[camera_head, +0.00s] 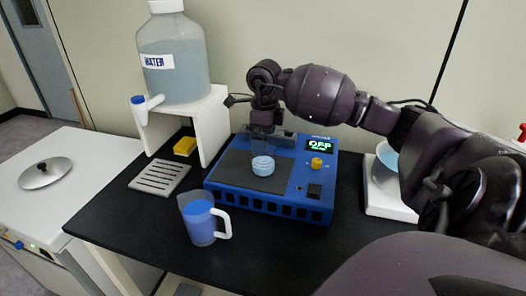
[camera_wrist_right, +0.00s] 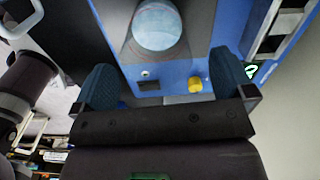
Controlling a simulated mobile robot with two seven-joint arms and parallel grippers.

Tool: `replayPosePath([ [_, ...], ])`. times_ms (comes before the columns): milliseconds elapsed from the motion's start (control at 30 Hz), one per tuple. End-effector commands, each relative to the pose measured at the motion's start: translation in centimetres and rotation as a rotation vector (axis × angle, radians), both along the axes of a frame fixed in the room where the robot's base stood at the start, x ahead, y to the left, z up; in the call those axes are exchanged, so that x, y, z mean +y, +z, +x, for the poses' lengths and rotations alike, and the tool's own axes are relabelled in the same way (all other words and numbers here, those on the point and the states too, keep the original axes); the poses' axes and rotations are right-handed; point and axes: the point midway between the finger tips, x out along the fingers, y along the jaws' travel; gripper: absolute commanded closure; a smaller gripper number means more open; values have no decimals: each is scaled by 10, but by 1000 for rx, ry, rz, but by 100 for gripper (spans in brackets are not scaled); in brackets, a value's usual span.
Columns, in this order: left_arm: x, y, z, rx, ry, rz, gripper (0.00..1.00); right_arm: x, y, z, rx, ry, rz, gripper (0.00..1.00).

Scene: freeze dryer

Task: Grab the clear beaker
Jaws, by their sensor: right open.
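A clear beaker (camera_head: 203,222) with blue contents and a white handle on its right stands upright on the black bench, in front of the blue device. A small round container with a pale blue top (camera_head: 263,165) sits on the device's dark plate; it also shows at the top of the right wrist view (camera_wrist_right: 157,24). My right gripper (camera_head: 267,128) is above the back of the device, behind the container and apart from the beaker. In the wrist view its two blue-padded fingers (camera_wrist_right: 165,82) are spread with nothing between them. My left gripper is not in view.
The blue device (camera_head: 268,208) has a lit display and yellow knob. A water jug (camera_head: 175,62) stands on a white stand (camera_head: 215,105) at the back left. A slotted grey tray (camera_head: 160,177) and yellow block (camera_head: 185,146) lie left. The bench (camera_head: 130,235) is clear around the beaker.

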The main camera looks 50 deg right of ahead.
Motion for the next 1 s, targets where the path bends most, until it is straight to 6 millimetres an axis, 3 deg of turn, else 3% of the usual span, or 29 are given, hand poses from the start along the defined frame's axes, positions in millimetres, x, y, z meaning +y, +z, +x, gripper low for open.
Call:
replayPosePath([
  [100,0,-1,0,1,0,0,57,4,-20,-1,3,0,4,0],
  [300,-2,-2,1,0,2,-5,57,4,-40,-1,2,-1,2,0],
  [600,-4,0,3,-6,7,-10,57,4,-42,-1,1,-1,1,0],
  [900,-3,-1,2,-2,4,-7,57,4,-42,-1,1,0,1,46],
  [1000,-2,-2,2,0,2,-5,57,4,-42,0,0,0,1,56],
])
